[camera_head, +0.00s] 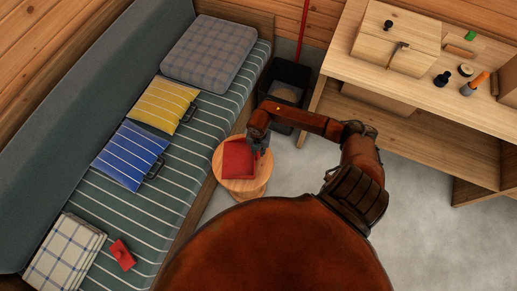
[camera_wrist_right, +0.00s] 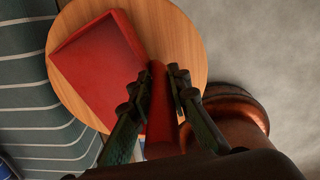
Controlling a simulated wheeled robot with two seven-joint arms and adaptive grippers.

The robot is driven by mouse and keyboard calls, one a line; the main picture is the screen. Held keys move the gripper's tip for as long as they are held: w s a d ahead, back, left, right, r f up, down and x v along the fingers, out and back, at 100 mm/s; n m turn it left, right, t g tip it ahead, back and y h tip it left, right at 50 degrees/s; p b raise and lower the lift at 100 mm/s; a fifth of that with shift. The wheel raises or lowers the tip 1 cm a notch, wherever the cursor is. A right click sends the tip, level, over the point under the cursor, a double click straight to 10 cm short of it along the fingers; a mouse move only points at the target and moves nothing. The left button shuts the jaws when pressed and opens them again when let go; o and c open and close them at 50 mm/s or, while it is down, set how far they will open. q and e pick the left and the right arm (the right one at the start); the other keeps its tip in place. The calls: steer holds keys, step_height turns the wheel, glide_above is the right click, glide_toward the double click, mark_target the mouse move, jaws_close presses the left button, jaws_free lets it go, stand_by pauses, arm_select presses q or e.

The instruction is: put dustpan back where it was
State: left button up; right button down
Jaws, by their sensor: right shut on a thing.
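The red dustpan (camera_head: 237,160) is over the round wooden stool (camera_head: 246,188) beside the sofa. I cannot tell whether it rests on the top or hangs just above it. My right gripper (camera_head: 259,147) reaches over the stool's right side and is shut on the dustpan's handle. In the right wrist view, the red pan (camera_wrist_right: 98,68) points to the upper left, and its handle runs between the two fingers (camera_wrist_right: 160,82). The fingers hide part of the handle. My left gripper is not in view.
The striped sofa (camera_head: 196,139) with several cushions lies left; a small red item (camera_head: 122,255) is on it. A dark bin (camera_head: 288,84) stands behind the stool, near a red pole (camera_head: 302,35). A wooden workbench (camera_head: 430,95) is right. Grey floor (camera_head: 420,235) is clear.

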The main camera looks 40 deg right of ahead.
steer(key=c, duration=1.8)
jaws_free()
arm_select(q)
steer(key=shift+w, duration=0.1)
arm_select(e)
steer(key=shift+r, duration=0.15)
step_height(320, 180, up, 12)
steer(key=p, duration=0.3)
steer(key=shift+d, duration=0.1)
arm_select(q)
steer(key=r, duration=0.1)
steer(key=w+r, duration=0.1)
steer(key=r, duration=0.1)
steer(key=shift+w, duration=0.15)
